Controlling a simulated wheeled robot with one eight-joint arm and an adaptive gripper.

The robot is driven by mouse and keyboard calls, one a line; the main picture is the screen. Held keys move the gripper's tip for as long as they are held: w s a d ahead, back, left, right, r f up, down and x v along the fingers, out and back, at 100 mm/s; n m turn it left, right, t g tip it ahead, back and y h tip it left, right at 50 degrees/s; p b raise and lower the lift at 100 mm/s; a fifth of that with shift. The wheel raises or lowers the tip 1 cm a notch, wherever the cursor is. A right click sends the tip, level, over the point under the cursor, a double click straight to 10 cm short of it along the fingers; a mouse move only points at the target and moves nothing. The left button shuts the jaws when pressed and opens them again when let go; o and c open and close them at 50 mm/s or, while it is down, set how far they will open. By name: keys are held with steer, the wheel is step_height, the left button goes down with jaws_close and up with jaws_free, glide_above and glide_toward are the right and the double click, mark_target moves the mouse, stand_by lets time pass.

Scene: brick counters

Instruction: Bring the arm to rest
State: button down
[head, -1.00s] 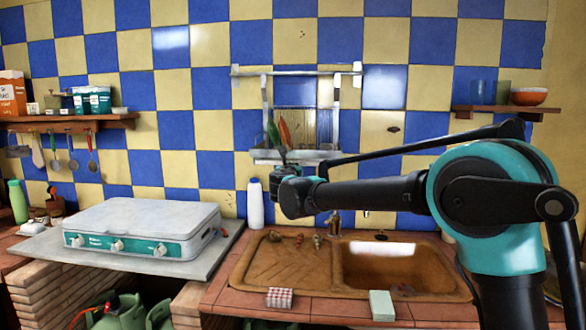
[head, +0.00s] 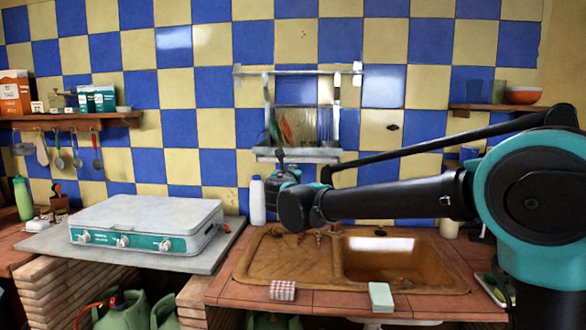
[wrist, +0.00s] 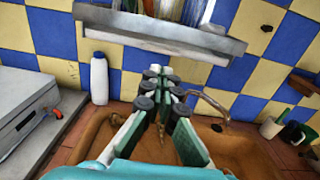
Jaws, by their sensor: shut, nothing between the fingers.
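My gripper (wrist: 160,76) shows in the wrist view with its fingers together and nothing between them. It is in the air over the sink area, in front of the tiled wall and below the metal dish rack (wrist: 160,35). In the head view my arm reaches from the right across the sink (head: 400,270), and the wrist joint hides most of the gripper. The dish rack in the head view (head: 300,156) is just behind and above the arm's end.
A white bottle (head: 257,202) stands left of the arm's end. A stove (head: 145,225) is on the left counter. A checkered block (head: 282,290) and a pale green block (head: 380,296) lie at the sink counter's front edge. A shelf with bowls (head: 495,108) is at right.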

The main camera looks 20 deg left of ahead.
steer(key=s+d+f+m+g+h, duration=0.1)
steer(key=d+f+m+g+h, duration=0.15)
steer(key=d+f+m, duration=0.8)
steer(key=s+d+f+m+g+h, duration=0.1)
steer(key=d+f+m+g+h, duration=0.2)
steer(key=d, duration=1.4)
steer(key=s+d+f+m+g+h, duration=0.1)
steer(key=d+f+m+h, duration=0.2)
steer(key=d+f+m, duration=0.8)
steer(key=s+d+f+m+g, duration=0.2)
steer(key=s+d+f, duration=0.25)
steer(key=d, duration=0.25)
steer(key=s+d+f+m+g, duration=0.2)
steer(key=s+d+f+m, duration=0.1)
steer(key=s+d, duration=0.3)
steer(key=s+d+f+m+g+y, duration=0.2)
steer(key=s+d+f+m+y, duration=0.1)
steer(key=s+f+m, duration=0.6)
steer(key=s, duration=0.3)
steer(key=shift+s+d+m+g, duration=0.2)
steer(key=shift+s+m+g, duration=0.05)
steer(key=shift+m+g, duration=0.1)
steer(key=shift+y, duration=0.25)
